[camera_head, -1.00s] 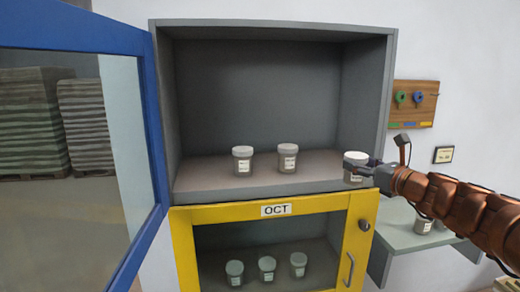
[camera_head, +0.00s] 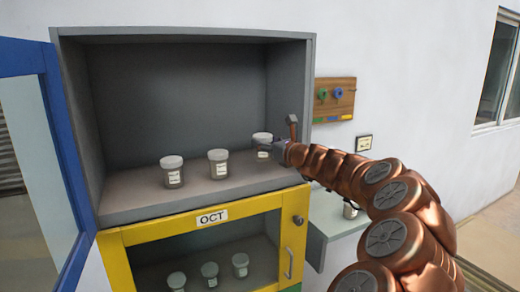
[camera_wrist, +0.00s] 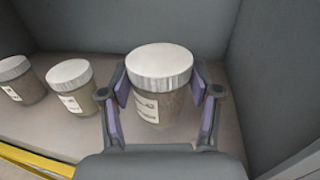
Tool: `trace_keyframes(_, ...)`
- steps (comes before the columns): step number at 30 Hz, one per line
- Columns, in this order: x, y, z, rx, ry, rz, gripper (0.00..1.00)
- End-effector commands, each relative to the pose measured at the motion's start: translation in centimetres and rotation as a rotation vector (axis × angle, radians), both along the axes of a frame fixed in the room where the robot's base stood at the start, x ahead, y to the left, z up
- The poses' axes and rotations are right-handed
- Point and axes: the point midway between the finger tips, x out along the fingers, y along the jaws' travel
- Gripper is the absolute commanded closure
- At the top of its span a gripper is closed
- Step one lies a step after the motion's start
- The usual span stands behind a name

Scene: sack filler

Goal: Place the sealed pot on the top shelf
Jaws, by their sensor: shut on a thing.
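The pot (camera_head: 262,141) with a pale lid and a white label is between the fingers of my gripper (camera_head: 270,150). In the wrist view the pot (camera_wrist: 160,85) is upright, with the pads of my gripper (camera_wrist: 163,103) on both sides of it. It is inside the right part of the top shelf (camera_head: 135,206), near the right wall. I cannot tell whether its base touches the shelf. The shelf's blue-framed door (camera_head: 68,150) stands open at the left.
Two similar pots stand on the same shelf, one in the middle (camera_head: 218,164) and one further left (camera_head: 172,171). Below is a yellow-framed door (camera_head: 140,262) marked OCT, with several pots behind it. A side ledge (camera_head: 335,222) and a wooden key board (camera_head: 334,99) are at the right.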

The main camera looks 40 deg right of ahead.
Motion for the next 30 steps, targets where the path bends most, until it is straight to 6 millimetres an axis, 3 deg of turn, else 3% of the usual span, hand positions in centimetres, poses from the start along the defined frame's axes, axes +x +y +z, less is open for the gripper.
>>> trace_keyframes(3, 1.8, -0.5, -0.2, 0.0, 0.002, 0.0, 0.74)
trace_keyframes(9, 3.0, -0.7, -0.3, -0.001, -0.001, 0.0, 0.74)
trace_keyframes(19, 3.0, -0.7, -3.6, 0.002, 0.001, 0.001, 0.74)
trace_keyframes(30, 3.0, -0.7, -4.0, 0.0, 0.0, 0.0, 0.74)
